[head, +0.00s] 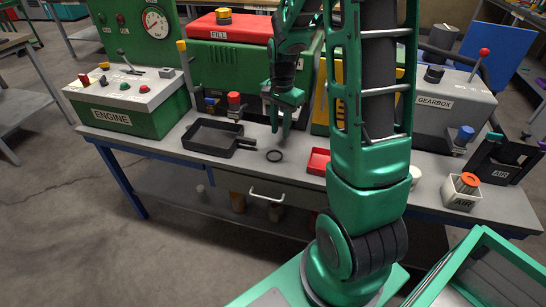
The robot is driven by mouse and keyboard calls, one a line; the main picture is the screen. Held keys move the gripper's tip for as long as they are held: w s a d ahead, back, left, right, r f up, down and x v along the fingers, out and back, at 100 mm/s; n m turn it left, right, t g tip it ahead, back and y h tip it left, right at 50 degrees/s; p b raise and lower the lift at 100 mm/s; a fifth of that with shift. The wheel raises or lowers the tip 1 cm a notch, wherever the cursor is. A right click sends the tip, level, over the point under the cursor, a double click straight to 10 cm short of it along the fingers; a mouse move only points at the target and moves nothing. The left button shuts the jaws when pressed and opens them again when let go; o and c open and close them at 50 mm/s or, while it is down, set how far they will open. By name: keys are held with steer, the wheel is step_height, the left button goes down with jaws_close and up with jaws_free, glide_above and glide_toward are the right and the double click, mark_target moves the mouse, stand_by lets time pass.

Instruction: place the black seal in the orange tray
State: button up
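The black seal (274,156) is a small ring lying flat on the grey bench top near its front edge. To its right is a red-orange tray (318,160), partly hidden behind my arm. My gripper (281,130) points down over the bench, a little behind and above the seal. Its two fingers look apart, with nothing visible between them. The gripper is not touching the seal.
A black pan (212,137) with a handle lies left of the seal. The green engine box (130,98) stands at the left, the grey gearbox (448,105) at the right. A white AIR box (462,192) holds orange pieces. Bare bench surrounds the seal.

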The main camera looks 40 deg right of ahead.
glide_above(280, 158)
steer(key=f, duration=0.5)
steer(key=shift+s+a+f, duration=0.1)
steer(key=shift+a+f, duration=0.2)
steer(key=shift+f, duration=0.1)
steer(key=shift+s+f, duration=0.2)
steer(key=shift+f, duration=1.1)
steer(key=shift+s+f, duration=0.15)
steer(key=shift+f, duration=1.15)
jaws_close()
